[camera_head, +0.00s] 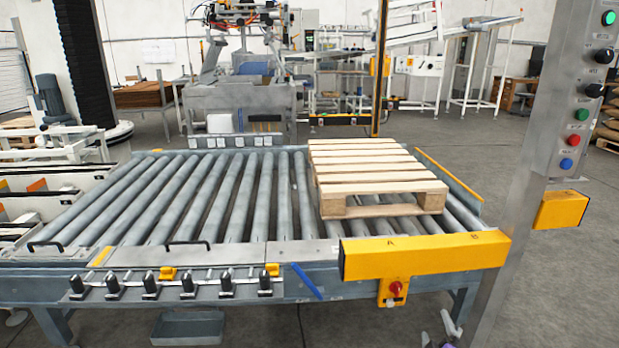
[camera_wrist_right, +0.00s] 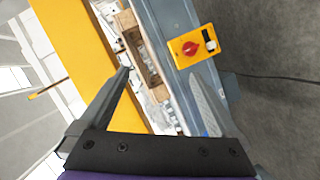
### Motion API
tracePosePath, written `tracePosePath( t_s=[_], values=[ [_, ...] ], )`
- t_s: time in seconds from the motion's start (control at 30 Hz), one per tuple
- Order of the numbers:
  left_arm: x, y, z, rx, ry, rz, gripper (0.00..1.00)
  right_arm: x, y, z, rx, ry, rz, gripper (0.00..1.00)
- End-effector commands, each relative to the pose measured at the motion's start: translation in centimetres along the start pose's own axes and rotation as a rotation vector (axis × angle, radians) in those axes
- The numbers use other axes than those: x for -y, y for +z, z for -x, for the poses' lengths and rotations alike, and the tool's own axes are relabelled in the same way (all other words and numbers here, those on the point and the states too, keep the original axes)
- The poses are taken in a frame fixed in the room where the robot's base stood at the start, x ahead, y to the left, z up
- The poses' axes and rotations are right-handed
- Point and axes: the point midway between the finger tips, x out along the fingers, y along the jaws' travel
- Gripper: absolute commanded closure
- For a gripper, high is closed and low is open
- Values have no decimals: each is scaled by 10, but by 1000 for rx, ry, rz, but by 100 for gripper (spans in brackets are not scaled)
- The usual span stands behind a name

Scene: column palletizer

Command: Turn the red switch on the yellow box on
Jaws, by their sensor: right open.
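The small yellow box (camera_head: 383,301) is mounted on the front of the conveyor frame, below the wide yellow beam. Its round red switch (camera_head: 395,288) faces outward. In the right wrist view the yellow box (camera_wrist_right: 183,61) and red switch (camera_wrist_right: 190,48) show clearly, with a small white-and-black part beside the switch. My right gripper (camera_head: 449,325) is at the bottom edge of the head view, right of and lower than the box. In the right wrist view my right gripper (camera_wrist_right: 163,76) is open and empty, and the box is beyond its right-hand finger, apart from it. My left gripper is not in view.
The yellow beam (camera_head: 425,257) overhangs the box. A grey post (camera_head: 535,150) with buttons and knobs stands at the right. A wooden pallet (camera_head: 370,175) lies on the roller conveyor (camera_head: 200,200). The floor (camera_head: 570,290) at the lower right is clear.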

Motion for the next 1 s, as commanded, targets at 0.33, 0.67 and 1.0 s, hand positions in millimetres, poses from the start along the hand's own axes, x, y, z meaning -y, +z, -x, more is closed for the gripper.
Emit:
tracePosePath(
  t_s=[0.33, 0.67, 1.0],
  values=[
    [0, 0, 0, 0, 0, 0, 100, -6, -29, 127, 277, -206, -386, 3],
    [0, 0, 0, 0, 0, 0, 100, 47, -33, 281, 546, -461, -686, 3],
    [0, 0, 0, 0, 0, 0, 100, 103, -28, 398, 745, -672, -845, 3]
  ],
)
